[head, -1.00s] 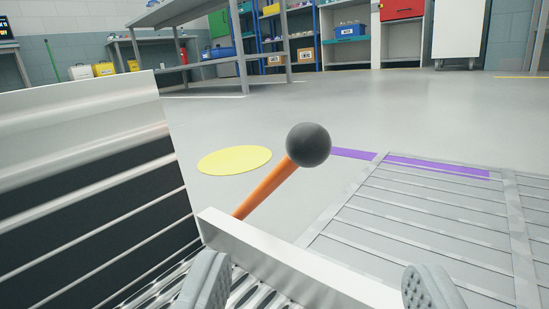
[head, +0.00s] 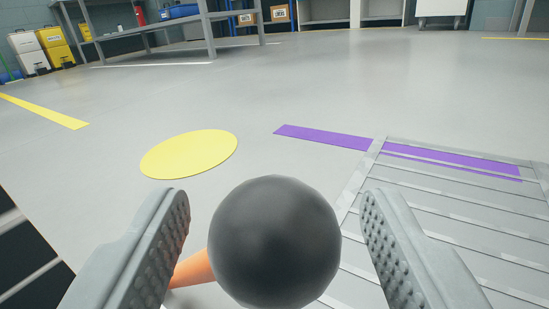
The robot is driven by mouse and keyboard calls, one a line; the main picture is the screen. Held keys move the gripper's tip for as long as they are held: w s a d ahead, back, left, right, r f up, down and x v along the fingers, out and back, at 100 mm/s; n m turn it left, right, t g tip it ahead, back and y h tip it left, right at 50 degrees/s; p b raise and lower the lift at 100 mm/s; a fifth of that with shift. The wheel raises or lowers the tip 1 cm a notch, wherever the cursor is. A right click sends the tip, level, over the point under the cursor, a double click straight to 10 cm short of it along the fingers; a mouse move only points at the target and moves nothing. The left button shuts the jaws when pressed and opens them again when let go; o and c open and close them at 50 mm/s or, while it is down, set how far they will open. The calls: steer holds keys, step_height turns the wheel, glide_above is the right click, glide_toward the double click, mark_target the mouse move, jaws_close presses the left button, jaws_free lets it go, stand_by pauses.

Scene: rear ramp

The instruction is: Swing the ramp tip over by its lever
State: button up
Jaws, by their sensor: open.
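The lever's black ball knob (head: 275,243) is large and close in the head view, at the bottom middle. A short piece of its orange shaft (head: 193,270) shows at the lower left of the knob. My gripper (head: 275,225) is open, with one ridged finger on each side of the knob. A gap shows between the knob and each finger, and I see no contact. Part of the ramp (head: 25,260), dark with pale bars, shows at the lower left edge. The rest of the ramp and the lever's base are out of view.
A grey slatted panel (head: 450,215) lies at the right, by a purple floor stripe (head: 325,138). A yellow disc (head: 190,154) marks the floor ahead. The middle floor is clear.

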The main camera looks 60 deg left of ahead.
steer(key=shift+w+a, duration=0.35)
steer(key=shift+a, duration=0.1)
